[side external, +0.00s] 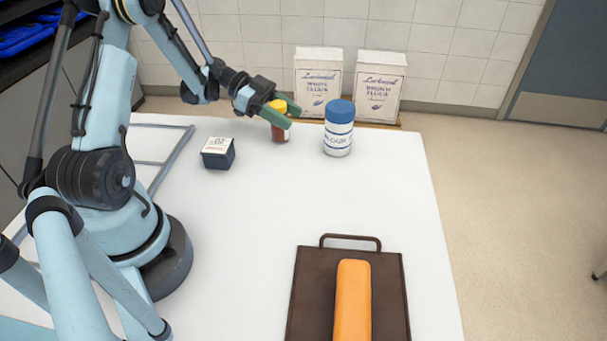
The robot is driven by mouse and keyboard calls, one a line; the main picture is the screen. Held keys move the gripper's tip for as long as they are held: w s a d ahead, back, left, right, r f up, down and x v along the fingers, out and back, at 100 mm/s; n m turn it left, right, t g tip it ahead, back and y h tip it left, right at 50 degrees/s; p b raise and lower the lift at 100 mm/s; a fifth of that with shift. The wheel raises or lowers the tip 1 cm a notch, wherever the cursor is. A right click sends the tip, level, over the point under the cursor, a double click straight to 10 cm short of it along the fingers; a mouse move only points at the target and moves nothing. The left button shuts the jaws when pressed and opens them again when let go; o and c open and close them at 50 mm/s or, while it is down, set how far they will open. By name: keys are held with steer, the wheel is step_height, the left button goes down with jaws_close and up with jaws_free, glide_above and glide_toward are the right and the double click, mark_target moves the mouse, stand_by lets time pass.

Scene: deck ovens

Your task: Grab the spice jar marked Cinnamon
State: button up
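A small red-brown jar with a yellow lid (279,133) stands upright on the white table near its back edge. No label can be read on it, so I cannot tell whether it is marked Cinnamon. My gripper (283,112) is at the height of its lid, with green fingers apart. One finger passes in front of the jar and the other is behind the lid, which shows between them. I cannot tell whether the fingers touch the jar. Part of its upper side is hidden by the front finger.
A white canister with a blue lid (339,137) stands close to the right. A dark box (218,154) sits to the left. Flour packages (319,84) (380,88) stand behind. A brown tray (306,292) with an orange bar lies in front. The table's middle is clear.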

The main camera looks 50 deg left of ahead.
steer(key=shift+c, duration=1.4)
